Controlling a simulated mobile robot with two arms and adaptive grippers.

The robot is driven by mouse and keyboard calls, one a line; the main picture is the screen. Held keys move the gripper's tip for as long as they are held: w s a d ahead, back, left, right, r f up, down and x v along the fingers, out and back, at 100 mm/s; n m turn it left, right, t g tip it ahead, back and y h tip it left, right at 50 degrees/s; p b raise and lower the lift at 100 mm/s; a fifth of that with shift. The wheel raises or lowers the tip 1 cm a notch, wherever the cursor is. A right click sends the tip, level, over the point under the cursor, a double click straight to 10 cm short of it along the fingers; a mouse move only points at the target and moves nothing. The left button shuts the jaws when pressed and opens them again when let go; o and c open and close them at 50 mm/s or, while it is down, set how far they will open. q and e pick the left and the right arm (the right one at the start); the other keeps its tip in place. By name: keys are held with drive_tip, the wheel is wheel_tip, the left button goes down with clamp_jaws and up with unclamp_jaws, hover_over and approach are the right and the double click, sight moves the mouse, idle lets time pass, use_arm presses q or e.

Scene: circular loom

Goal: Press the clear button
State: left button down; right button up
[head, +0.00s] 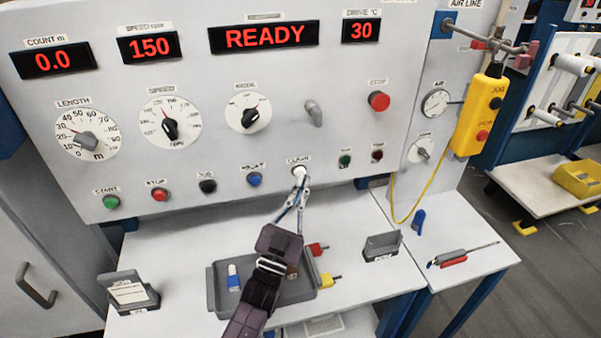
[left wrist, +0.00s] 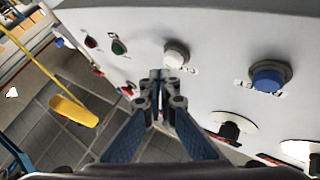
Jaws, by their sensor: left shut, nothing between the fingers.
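The clear button is the white button (head: 299,170) under a small label on the panel's lower row, between the blue button and a small green one. My left gripper (head: 300,188) is shut and empty, its fingertips right at the white button and partly covering it. In the left wrist view the white button (left wrist: 176,54) stands out from the panel, with the closed fingertips (left wrist: 160,75) just beside it in the picture. I cannot tell whether they touch. My right gripper is not in view.
The blue button (head: 255,180) sits to the left, with black, red and green buttons beyond. The display (head: 263,37) reads READY. Below is a table with a grey tray (head: 218,296), a dark holder (head: 382,246) and a screwdriver (head: 465,255). A yellow pendant (head: 478,115) hangs at right.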

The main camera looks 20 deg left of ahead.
use_arm(q)
drive_tip(key=shift+s+d+p, duration=0.4)
drive_tip(key=shift+s+d, duration=0.3)
drive_tip(key=shift+s, duration=0.35)
drive_tip(key=shift+s+d+p, duration=0.35)
drive_tip(key=shift+s+d, duration=0.35)
drive_tip(key=shift+s, duration=0.3)
